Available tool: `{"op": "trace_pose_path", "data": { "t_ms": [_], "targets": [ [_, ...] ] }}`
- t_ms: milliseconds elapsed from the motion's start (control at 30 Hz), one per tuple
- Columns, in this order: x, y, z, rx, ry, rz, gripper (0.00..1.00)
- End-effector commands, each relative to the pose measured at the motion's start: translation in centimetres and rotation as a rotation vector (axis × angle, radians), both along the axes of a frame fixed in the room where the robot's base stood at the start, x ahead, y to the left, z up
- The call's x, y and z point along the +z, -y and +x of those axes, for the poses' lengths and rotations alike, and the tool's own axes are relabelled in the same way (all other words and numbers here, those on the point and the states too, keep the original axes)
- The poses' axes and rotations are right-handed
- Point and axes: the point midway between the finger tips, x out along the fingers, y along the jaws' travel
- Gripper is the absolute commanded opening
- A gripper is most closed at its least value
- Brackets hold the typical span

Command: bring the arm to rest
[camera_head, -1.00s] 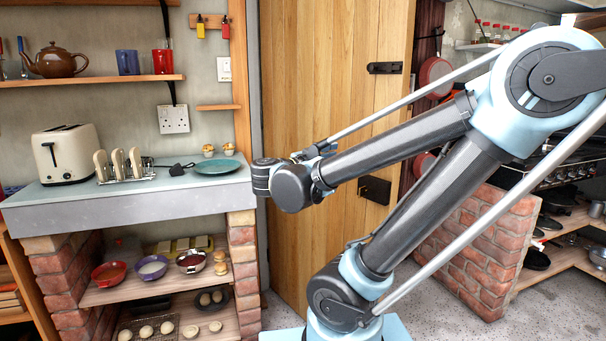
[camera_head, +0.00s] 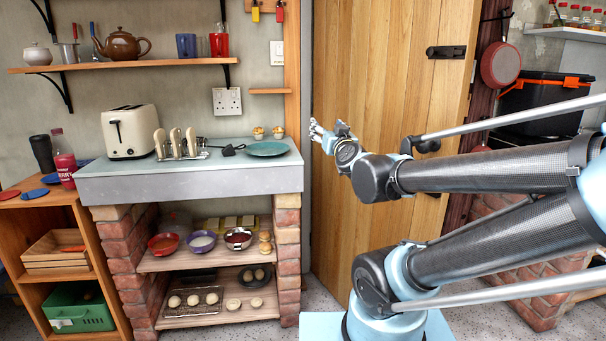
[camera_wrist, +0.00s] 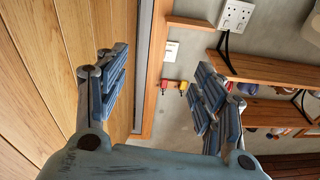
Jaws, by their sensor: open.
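My gripper (camera_head: 318,132) is at the end of my arm, in front of the wooden door and just right of the plinth's right edge in the head view. In the wrist view my gripper (camera_wrist: 160,90) shows its two blue-grey fingers spread wide apart, with nothing between them. It touches nothing that I can see. My arm reaches in from the right of the head view, its upper links stretched to the left and bent at the wrist.
The wooden door (camera_head: 385,90) is close behind my gripper. The plinth top (camera_head: 110,172) holds a toaster (camera_head: 130,132), a toast rack (camera_head: 178,146) and a teal plate (camera_head: 267,148). Bowls and buns fill the shelves below. A wall shelf (camera_head: 130,65) carries a teapot (camera_head: 122,45).

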Motion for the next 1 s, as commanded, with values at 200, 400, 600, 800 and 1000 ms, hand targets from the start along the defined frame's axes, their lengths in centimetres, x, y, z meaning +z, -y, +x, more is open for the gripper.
{"op": "trace_pose_path", "data": {
  "t_ms": [200,400,600,800,1000],
  "targets": [
    [-6.9,-1.4,-1.6,0.139,-0.254,-0.105,0.62],
    [-14.3,-0.4,-4.7,0.190,-0.551,-0.188,0.62],
    [-21.4,2.9,-9.7,0.155,-0.887,-0.247,0.62],
    [-26.5,7.6,-16.1,0.041,-1.224,-0.272,0.62],
    [-28.5,10.7,-21.0,-0.070,-1.441,-0.272,0.62]
  ]
}}
